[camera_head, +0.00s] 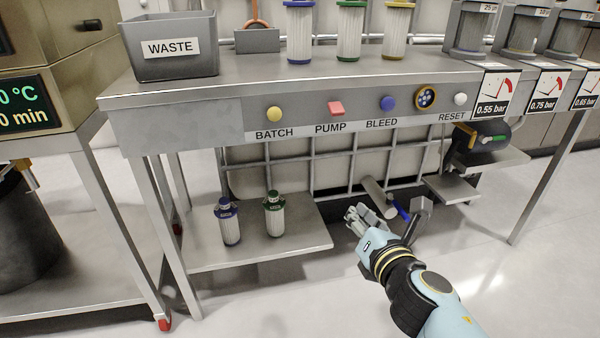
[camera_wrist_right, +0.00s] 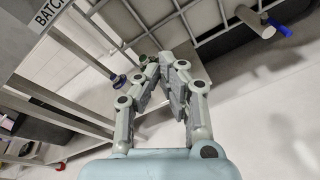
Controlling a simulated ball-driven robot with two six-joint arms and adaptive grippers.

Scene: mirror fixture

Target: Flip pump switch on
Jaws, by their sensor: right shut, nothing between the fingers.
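My right gripper (camera_head: 354,212) is below the panel, in front of the lower shelf area, apart from the switch. It is shut and empty. In the right wrist view its fingers (camera_wrist_right: 166,62) come together, and the BATCH label shows at the top left, while the pump switch is not seen there. My left gripper is not in view.
A round multi-dot socket (camera_head: 425,97) and a white RESET button (camera_head: 460,99) are farther right on the panel. A grey pipe with a blue handle (camera_head: 403,214) is close behind my right gripper. Gauges (camera_head: 494,92) hang at right.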

